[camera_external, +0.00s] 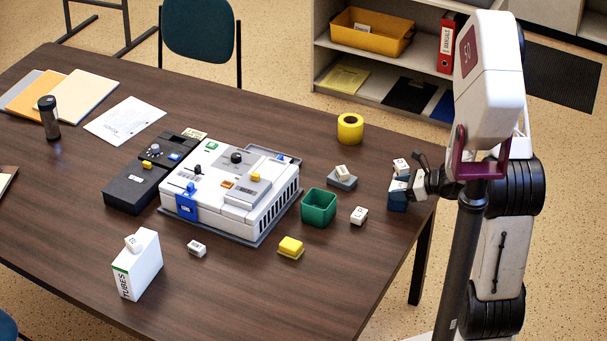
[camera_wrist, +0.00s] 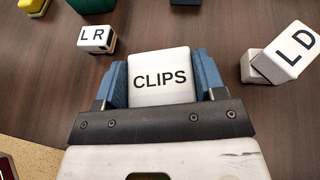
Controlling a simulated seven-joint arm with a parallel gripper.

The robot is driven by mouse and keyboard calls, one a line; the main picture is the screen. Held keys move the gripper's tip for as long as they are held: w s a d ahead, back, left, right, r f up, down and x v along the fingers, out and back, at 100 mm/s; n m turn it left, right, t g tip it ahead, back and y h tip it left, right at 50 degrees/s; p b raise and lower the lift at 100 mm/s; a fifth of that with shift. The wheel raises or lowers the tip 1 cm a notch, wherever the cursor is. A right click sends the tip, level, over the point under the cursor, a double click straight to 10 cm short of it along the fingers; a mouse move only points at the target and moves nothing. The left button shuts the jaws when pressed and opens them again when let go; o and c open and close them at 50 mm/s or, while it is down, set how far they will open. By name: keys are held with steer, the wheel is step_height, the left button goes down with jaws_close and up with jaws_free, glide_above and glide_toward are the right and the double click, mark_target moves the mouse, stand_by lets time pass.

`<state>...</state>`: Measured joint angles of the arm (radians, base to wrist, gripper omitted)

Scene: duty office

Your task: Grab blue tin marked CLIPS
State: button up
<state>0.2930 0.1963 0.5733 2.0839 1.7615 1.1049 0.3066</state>
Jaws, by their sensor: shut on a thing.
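The tin marked CLIPS (camera_wrist: 160,78) shows a white face with black lettering in the wrist view. Blue parts flank this face on both sides; I cannot tell finger from tin there. In the outside view the blue tin (camera_external: 397,200) is small, near the table's right edge, and partly hidden by my gripper. My gripper (camera_external: 418,186) is shut on it from the right side. In the wrist view my gripper (camera_wrist: 161,95) has the tin between its fingers. I cannot tell whether the tin touches the table.

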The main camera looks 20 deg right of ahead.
mark_target(400, 187)
steer(key=shift+r, duration=0.1)
steer(key=shift+r, duration=1.65)
steer(key=s+r, duration=0.1)
steer(key=s, duration=1.5)
steer(key=shift+a+r, duration=0.25)
steer(key=shift+a, duration=0.1)
